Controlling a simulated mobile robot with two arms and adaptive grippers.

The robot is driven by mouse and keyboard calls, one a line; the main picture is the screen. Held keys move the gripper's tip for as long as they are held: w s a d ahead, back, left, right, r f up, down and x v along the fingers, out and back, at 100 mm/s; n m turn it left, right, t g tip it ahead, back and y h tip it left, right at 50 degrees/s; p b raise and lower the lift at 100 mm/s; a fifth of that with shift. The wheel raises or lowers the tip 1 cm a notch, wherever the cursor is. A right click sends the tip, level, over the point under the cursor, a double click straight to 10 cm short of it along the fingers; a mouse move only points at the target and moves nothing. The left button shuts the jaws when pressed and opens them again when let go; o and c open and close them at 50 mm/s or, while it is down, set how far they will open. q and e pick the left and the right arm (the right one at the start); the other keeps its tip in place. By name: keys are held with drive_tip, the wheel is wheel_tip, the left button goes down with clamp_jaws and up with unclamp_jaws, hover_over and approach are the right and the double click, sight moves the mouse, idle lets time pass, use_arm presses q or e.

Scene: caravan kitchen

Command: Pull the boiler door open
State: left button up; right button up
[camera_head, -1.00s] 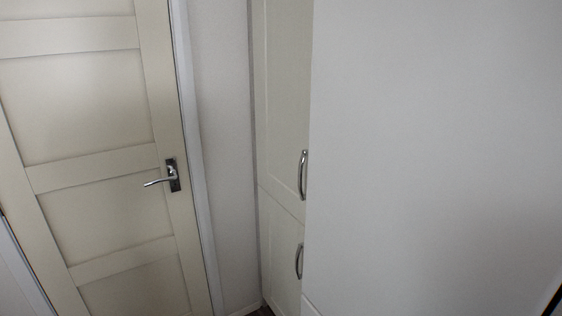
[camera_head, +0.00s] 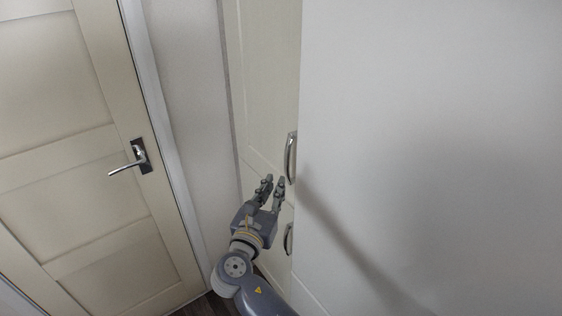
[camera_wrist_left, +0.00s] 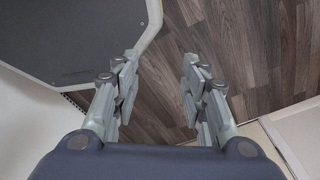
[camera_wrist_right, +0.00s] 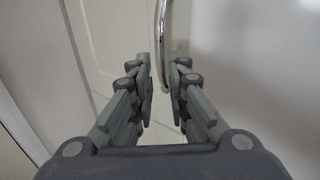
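The boiler door appears to be the cream upper cupboard door (camera_head: 262,75). It looks closed, and its curved metal handle (camera_head: 291,157) is on its right side. My right gripper (camera_head: 273,181) is open, with its fingertips just left of and below this handle. In the right wrist view the handle (camera_wrist_right: 161,40) runs down toward the gap between the fingers; its lower end is close to the right finger. I cannot tell if they touch. My left gripper (camera_wrist_left: 157,75) is open and empty, pointing toward the floor; it is outside the head view.
A lower cupboard handle (camera_head: 288,238) is below the right gripper. A large plain white panel (camera_head: 430,120) stands close on the right. A cream panelled door (camera_head: 60,160) with a lever handle (camera_head: 130,160) is at left. Wood floor (camera_wrist_left: 235,50) shows in the left wrist view.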

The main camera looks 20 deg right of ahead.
sight(287, 164)
drive_tip(key=p+x, duration=0.2)
drive_tip(key=x, duration=0.7)
drive_tip(key=shift+s, duration=0.1)
clamp_jaws()
use_arm(q)
drive_tip(key=shift+s+r, duration=0.15)
drive_tip(key=shift+r, duration=0.4)
drive_tip(key=shift+s+r, duration=0.15)
drive_tip(key=shift+r, duration=0.35)
drive_tip(key=shift+s, duration=0.1)
